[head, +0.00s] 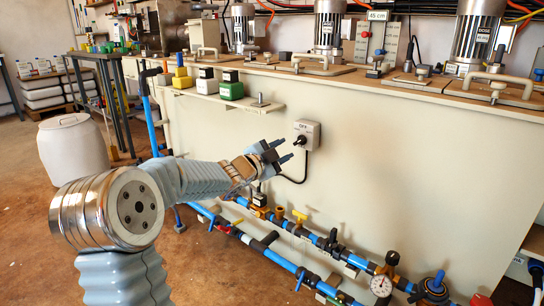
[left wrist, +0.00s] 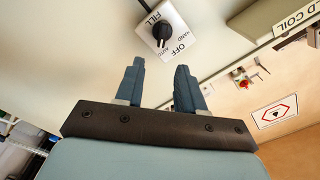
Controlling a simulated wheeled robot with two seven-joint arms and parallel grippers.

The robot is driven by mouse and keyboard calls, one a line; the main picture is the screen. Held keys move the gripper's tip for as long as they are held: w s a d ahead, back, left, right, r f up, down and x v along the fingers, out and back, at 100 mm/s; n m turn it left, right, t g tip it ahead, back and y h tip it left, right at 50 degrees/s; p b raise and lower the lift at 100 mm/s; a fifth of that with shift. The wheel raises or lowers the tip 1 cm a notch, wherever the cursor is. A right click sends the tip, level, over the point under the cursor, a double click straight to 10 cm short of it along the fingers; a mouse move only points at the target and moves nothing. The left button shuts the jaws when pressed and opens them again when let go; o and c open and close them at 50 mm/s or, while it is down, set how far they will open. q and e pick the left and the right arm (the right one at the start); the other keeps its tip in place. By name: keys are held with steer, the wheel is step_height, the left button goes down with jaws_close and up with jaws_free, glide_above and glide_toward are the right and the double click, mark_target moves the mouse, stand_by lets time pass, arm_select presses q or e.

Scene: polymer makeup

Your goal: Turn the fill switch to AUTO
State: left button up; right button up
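The fill switch (head: 307,134) is a small pale box with a black knob, mounted on the cream panel in the head view. In the left wrist view its white plate (left wrist: 178,22) reads FILL, OFF, HAND and AUTO around the round black knob (left wrist: 161,31). I cannot tell surely which mark the knob points to. My left gripper (head: 284,150) is just left of and slightly below the switch, apart from it. In the left wrist view its two blue fingers (left wrist: 160,68) are spread with nothing between them, and the knob lies beyond their tips. My right gripper is not in view.
A black cable (head: 293,180) hangs below the switch. Blue pipes with valves and a gauge (head: 381,285) run low along the panel. A shelf (head: 235,100) with coloured blocks juts out at upper left. The panel right of the switch is clear.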

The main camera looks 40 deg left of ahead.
arm_select(q)
steer(key=s, duration=0.4)
steer(key=shift+s+a, duration=0.25)
steer(key=shift+s, duration=0.15)
steer(key=shift+f, duration=0.15)
